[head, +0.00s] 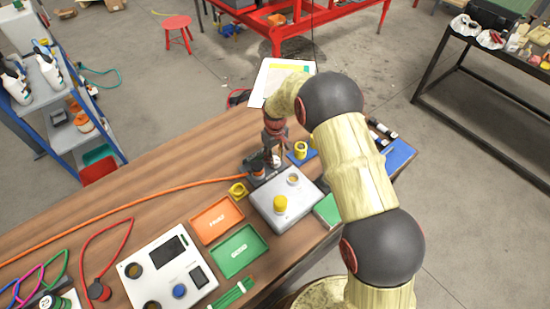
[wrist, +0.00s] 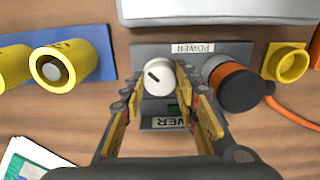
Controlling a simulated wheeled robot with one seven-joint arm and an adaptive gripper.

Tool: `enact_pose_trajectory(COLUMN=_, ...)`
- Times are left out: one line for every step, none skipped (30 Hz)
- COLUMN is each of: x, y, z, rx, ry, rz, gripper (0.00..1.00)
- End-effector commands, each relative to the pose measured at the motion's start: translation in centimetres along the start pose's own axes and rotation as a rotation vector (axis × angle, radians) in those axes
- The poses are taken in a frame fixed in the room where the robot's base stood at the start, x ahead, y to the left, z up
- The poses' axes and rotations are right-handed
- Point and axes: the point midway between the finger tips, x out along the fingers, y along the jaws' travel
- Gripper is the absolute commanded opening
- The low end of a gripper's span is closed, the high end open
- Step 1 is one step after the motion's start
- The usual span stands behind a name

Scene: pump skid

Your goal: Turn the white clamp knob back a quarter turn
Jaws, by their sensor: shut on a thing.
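The white clamp knob (wrist: 162,82) stands on a grey bracket labelled POWER (wrist: 150,52) in the wrist view. A short dark mark on its face points to the upper left. My gripper (wrist: 160,84) has one finger on each side of the knob and is shut on it. In the head view my gripper (head: 273,150) reaches down to the bench behind the grey box, and it hides most of the knob. A black and orange plug (wrist: 236,86) with an orange cable sits in the bracket to the right of the knob.
Yellow cylinders (wrist: 62,66) lie on a blue mat left of the knob. A yellow ring-shaped part (wrist: 290,64) is at the right. The grey box (head: 270,205) with a yellow knob, an orange tray (head: 217,220) and a green tray (head: 240,252) stand in front.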

Motion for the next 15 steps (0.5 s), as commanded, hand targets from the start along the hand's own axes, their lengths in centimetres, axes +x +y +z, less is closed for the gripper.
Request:
enact_pose_trajectory(x=-0.09, y=0.02, z=-0.12, rx=-0.005, ry=0.003, rz=0.001, gripper=0.05)
enact_pose_trajectory(x=-0.09, y=0.02, z=-0.13, rx=-0.007, ry=0.003, rz=0.001, gripper=0.05)
enact_pose_trajectory(x=-0.09, y=0.02, z=-0.13, rx=-0.010, ry=0.003, rz=0.001, gripper=0.05)
enact_pose_trajectory(x=-0.09, y=0.02, z=-0.13, rx=-0.011, ry=0.003, rz=0.001, gripper=0.05)
enact_pose_trajectory(x=-0.09, y=0.02, z=-0.13, rx=-0.011, ry=0.003, rz=0.001, gripper=0.05)
enact_pose_trajectory(x=-0.09, y=0.02, z=-0.13, rx=-0.012, ry=0.003, rz=0.001, gripper=0.05)
enact_pose_trajectory(x=-0.09, y=0.02, z=-0.13, rx=-0.012, ry=0.003, rz=0.001, gripper=0.05)
enact_pose_trajectory(x=-0.09, y=0.02, z=-0.13, rx=-0.012, ry=0.003, rz=0.001, gripper=0.05)
enact_pose_trajectory(x=-0.09, y=0.02, z=-0.13, rx=-0.012, ry=0.003, rz=0.001, gripper=0.05)
enact_pose_trajectory(x=-0.09, y=0.02, z=-0.13, rx=-0.012, ry=0.003, rz=0.001, gripper=0.05)
enact_pose_trajectory(x=-0.09, y=0.02, z=-0.13, rx=-0.012, ry=0.003, rz=0.001, gripper=0.05)
enact_pose_trajectory(x=-0.09, y=0.02, z=-0.13, rx=-0.012, ry=0.003, rz=0.001, gripper=0.05)
enact_pose_trajectory(x=-0.09, y=0.02, z=-0.13, rx=-0.012, ry=0.003, rz=0.001, gripper=0.05)
enact_pose_trajectory(x=-0.09, y=0.02, z=-0.12, rx=-0.012, ry=0.003, rz=0.001, gripper=0.05)
enact_pose_trajectory(x=-0.09, y=0.02, z=-0.12, rx=-0.012, ry=0.003, rz=0.001, gripper=0.33)
